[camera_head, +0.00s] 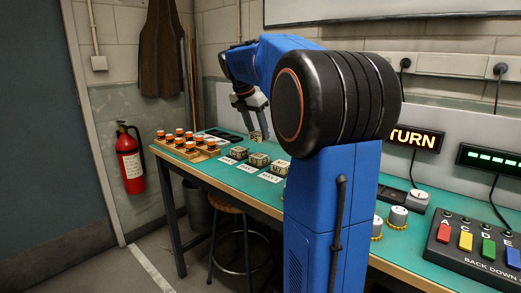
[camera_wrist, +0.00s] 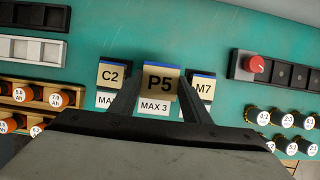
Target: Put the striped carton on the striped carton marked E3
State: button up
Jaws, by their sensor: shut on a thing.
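My gripper (camera_head: 251,112) is shut on a carton marked P5 (camera_wrist: 159,83), with a blue stripe along its top edge. The held carton also shows small below the fingers in the head view (camera_head: 257,137). In the wrist view a carton marked C2 (camera_wrist: 111,75) is to its left and one marked M7 (camera_wrist: 203,86) to its right, both blue-striped. The head view shows three cartons on the bench, a left one (camera_head: 238,153), a middle one (camera_head: 259,159) and a right one (camera_head: 281,167). I can read no E3 mark; P5 covers what is beneath it in the wrist view.
A MAX 3 card (camera_wrist: 154,107) lies in front of P5. A wooden rack (camera_head: 188,148) with several orange-topped batteries stands at the bench's left end. A strip with a red knob (camera_wrist: 257,65) and several small knobs are at the wrist view's right. Green mat behind the cartons is clear.

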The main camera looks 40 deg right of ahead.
aim_at(258, 156)
jog(key=shift+f, duration=2.9)
jog(key=o, duration=1.1)
jog(key=shift+f, duration=0.1)
jog(key=shift+c, duration=0.2)
jog(key=v, duration=1.2)
jog(key=shift+s, duration=0.1)
